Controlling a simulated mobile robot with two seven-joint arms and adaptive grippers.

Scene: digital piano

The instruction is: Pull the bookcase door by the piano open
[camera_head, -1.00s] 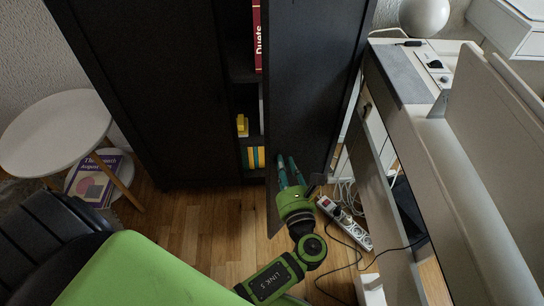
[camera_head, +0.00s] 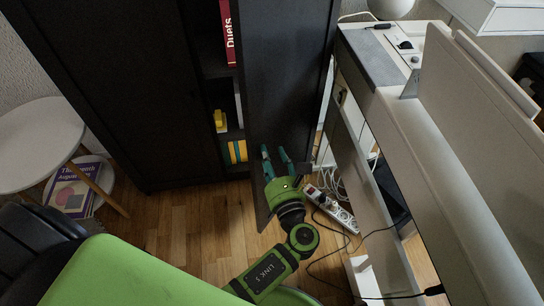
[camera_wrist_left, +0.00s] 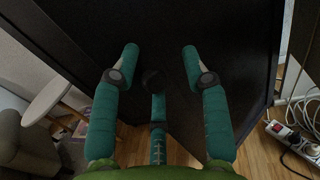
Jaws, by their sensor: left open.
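The black bookcase (camera_head: 120,90) stands at the left and middle of the head view. Its door (camera_head: 285,75) by the piano stands partly open, swung out toward the piano side, and shelves show in the gap. My left gripper (camera_head: 275,152) is at the lower part of the door, with its teal fingers spread. In the left wrist view a round dark knob (camera_wrist_left: 152,80) on the black door surface lies between the open fingers (camera_wrist_left: 161,52). I cannot tell whether the fingers touch the door. My right gripper is not in view.
The white digital piano (camera_head: 440,140) stands close to the right of the door. A power strip (camera_head: 332,208) and cables lie on the floor beside it. A round white side table (camera_head: 40,140) is at the left. A red book (camera_head: 228,35) stands on a shelf.

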